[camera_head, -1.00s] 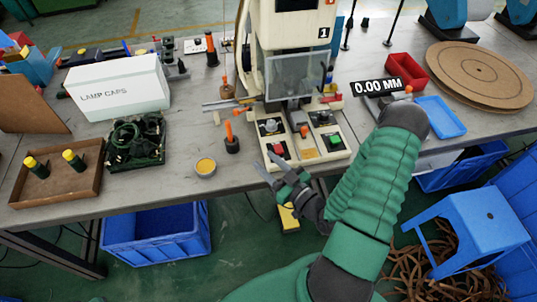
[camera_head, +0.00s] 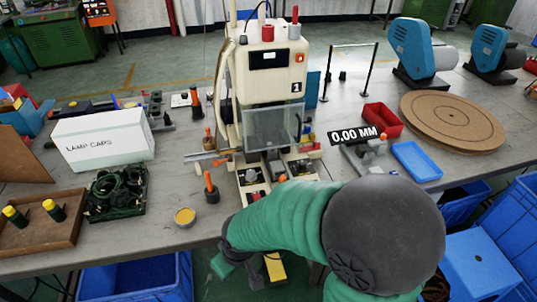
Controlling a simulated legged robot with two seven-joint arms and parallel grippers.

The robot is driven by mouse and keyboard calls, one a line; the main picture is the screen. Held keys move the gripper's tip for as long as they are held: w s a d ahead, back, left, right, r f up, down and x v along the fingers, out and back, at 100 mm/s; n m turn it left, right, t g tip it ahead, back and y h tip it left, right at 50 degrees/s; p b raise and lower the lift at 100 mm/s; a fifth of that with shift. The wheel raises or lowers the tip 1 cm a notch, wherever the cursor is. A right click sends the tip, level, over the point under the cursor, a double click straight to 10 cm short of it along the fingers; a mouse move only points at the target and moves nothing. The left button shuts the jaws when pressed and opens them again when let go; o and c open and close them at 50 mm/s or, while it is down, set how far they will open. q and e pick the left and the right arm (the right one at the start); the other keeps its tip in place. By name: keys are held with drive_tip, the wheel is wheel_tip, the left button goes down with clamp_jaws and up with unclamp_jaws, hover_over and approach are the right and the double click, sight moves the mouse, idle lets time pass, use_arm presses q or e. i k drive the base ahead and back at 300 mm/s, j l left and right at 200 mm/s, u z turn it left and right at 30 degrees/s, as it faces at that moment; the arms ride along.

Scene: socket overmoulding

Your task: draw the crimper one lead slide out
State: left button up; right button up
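The crimper (camera_head: 262,82) is the cream machine marked 1, standing upright on the grey table with a clear guard. At its base are two cream slide tracks, a left one (camera_head: 252,177) and a right one (camera_head: 301,166). My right arm covers their front ends, so I cannot tell how far either is out. My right gripper (camera_head: 224,266) is low, left of its forearm and below the table's front edge, apart from the crimper. Its fingers are mostly hidden and I cannot tell their opening. My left gripper is out of view.
An orange-handled tool (camera_head: 209,186) and a yellow cup (camera_head: 185,217) stand left of the crimper. The lamp caps box (camera_head: 104,138), a black tray (camera_head: 115,192) and a wooden tray (camera_head: 70,238) lie further left. A 0.00 MM gauge, red bin (camera_head: 382,118) and blue tray (camera_head: 416,161) are right.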

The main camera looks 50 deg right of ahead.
sight(277, 172)
drive_tip(key=i+z, duration=0.1)
drive_tip(key=z, duration=1.45)
